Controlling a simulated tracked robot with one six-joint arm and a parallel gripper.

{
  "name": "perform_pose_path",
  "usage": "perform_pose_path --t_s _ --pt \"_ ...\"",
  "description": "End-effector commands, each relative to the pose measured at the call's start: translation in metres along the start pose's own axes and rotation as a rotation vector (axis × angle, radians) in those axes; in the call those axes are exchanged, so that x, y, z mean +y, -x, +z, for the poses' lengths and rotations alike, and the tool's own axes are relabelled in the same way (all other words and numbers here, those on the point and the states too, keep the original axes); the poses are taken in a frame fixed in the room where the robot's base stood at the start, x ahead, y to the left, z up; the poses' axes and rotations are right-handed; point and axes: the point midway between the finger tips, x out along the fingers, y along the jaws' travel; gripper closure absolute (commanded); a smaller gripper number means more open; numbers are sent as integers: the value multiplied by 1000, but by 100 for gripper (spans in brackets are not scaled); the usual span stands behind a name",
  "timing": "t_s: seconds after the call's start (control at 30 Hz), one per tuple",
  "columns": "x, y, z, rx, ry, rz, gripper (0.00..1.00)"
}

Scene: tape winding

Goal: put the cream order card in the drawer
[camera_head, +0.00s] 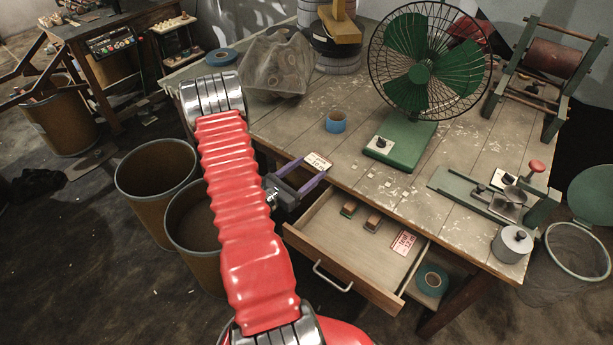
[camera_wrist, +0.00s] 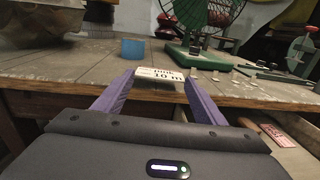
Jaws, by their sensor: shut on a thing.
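The cream order card (camera_head: 318,161) is held between the tips of the purple fingers of my gripper (camera_head: 311,168). In the wrist view the card (camera_wrist: 160,73) shows dark print and spans the gap between the fingertips (camera_wrist: 160,78). My gripper is near the table's front edge, behind and to the left of the open drawer. The drawer (camera_head: 335,240) is pulled out under the tabletop. Inside it lie two small brown blocks (camera_head: 361,217) and a red-and-white card (camera_head: 404,242). Part of the drawer also shows at the wrist view's right edge, with the red-and-white card (camera_wrist: 278,137).
On the table (camera_head: 290,135) stand a green fan (camera_head: 420,75), a blue tape roll (camera_head: 335,121) and a green dispenser-like device (camera_head: 480,195). A teal roll (camera_head: 432,280) sits beside the drawer. Brown bins (camera_head: 155,175) stand on the floor at left. The drawer's front left is clear.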

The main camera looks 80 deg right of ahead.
Motion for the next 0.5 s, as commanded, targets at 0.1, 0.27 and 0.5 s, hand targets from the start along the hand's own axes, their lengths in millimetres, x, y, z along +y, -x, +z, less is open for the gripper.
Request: perform_pose_path --t_s 0.1,0.27,0.5 --pt "0 0 -14 0 1 0 56" --pt "0 0 -22 -1 0 0 56" --pt "0 0 -21 -1 -1 0 56"
